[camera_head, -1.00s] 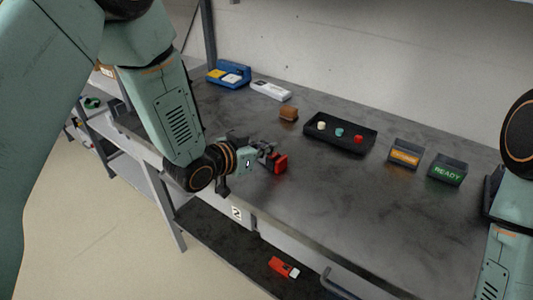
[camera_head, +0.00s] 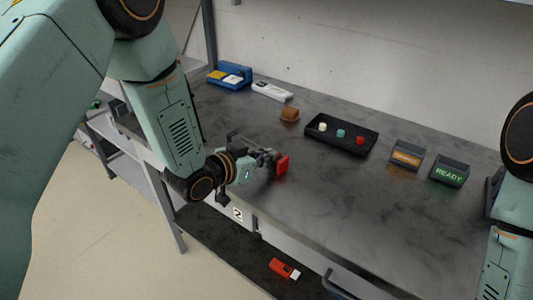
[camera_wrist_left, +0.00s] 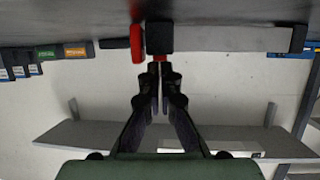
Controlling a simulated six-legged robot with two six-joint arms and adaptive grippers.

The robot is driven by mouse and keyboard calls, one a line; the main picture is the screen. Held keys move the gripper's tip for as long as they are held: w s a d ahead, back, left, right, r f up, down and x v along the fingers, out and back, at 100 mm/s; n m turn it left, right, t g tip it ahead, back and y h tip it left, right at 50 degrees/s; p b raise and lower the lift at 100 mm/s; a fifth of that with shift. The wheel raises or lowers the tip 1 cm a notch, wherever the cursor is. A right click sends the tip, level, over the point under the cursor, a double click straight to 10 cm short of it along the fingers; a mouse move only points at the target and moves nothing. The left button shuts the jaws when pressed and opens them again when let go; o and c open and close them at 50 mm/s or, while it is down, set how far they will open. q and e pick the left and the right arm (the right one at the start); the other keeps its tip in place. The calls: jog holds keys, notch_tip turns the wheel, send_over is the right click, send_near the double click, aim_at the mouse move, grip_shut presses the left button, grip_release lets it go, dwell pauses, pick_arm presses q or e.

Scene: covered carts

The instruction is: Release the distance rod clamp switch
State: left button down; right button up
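In the head view, a red part (camera_head: 282,165) shows at the table's front edge, just beyond the tips of my left gripper (camera_head: 266,160). In the left wrist view, a black block (camera_wrist_left: 160,38) sits at the table edge with a red disc-like part (camera_wrist_left: 137,43) on its left. A grey bar (camera_wrist_left: 225,39) runs right from the block. A small red tab (camera_wrist_left: 160,58) sticks out from the block, right at my left gripper's fingertips (camera_wrist_left: 159,70). The fingers are together; I cannot tell whether they pinch the tab. My right gripper is out of view.
A red object (camera_head: 283,268) lies on the lower shelf.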

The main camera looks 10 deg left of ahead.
pick_arm(q)
jog(key=shift+r+p, duration=0.45)
jog(key=shift+p, duration=0.05)
jog(key=shift+r, duration=0.25)
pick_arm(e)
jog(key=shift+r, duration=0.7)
pick_arm(q)
jog(key=shift+w+r+p, duration=0.1)
jog(key=shift+r+p, duration=0.2)
jog(key=shift+p, duration=0.2)
jog(key=p+v, duration=0.2)
jog(key=v, duration=0.9)
jog(key=shift+s+r+p, duration=0.2)
jog(key=shift+r+p, duration=0.1)
jog(key=shift+p, duration=0.05)
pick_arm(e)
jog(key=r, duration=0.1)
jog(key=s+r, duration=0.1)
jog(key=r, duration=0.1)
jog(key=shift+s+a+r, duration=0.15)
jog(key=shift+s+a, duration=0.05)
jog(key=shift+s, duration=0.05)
pick_arm(q)
jog(key=shift+w, duration=0.15)
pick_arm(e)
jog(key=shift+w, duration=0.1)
